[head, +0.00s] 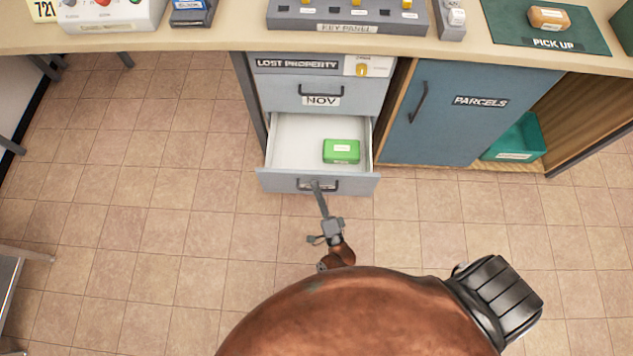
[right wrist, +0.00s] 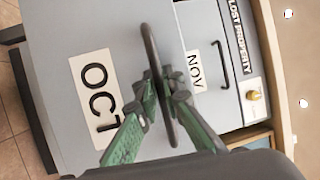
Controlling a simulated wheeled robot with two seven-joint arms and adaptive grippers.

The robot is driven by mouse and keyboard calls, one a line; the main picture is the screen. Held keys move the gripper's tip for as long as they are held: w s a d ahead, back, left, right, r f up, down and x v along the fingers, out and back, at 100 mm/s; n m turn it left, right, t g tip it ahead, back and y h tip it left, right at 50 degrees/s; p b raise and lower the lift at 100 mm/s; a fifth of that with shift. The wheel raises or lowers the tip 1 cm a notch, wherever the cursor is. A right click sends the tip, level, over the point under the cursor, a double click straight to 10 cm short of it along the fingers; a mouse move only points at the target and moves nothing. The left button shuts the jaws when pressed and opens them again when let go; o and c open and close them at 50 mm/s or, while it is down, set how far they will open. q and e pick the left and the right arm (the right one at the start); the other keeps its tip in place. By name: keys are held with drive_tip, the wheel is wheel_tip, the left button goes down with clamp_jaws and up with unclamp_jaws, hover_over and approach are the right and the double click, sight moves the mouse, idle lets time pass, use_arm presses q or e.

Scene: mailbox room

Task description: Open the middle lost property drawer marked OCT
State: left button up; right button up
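The OCT drawer (head: 278,183) stands pulled well out of the grey lost property cabinet, below the NOV drawer (head: 345,97). Its white inside shows, with a green box (head: 341,151) at the right. In the right wrist view the OCT label (right wrist: 96,98) is on the drawer front, beside its dark bar handle (right wrist: 151,48). My right gripper (head: 316,186) is at this handle in the head view. In the right wrist view its green fingers (right wrist: 162,100) lie on both sides of the bar and look closed on it. My left gripper is not in view.
The counter above holds a key panel (head: 345,17) and a green pick up mat (head: 590,38). A yellow knob (head: 362,70) is beside the LOST PROPERTY sign. A blue PARCELS door (head: 455,115) is at the right, with a teal bin (head: 520,143). The tiled floor around is clear.

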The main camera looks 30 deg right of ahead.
drive_tip(key=shift+o, duration=0.9)
drive_tip(key=shift+s, duration=0.1)
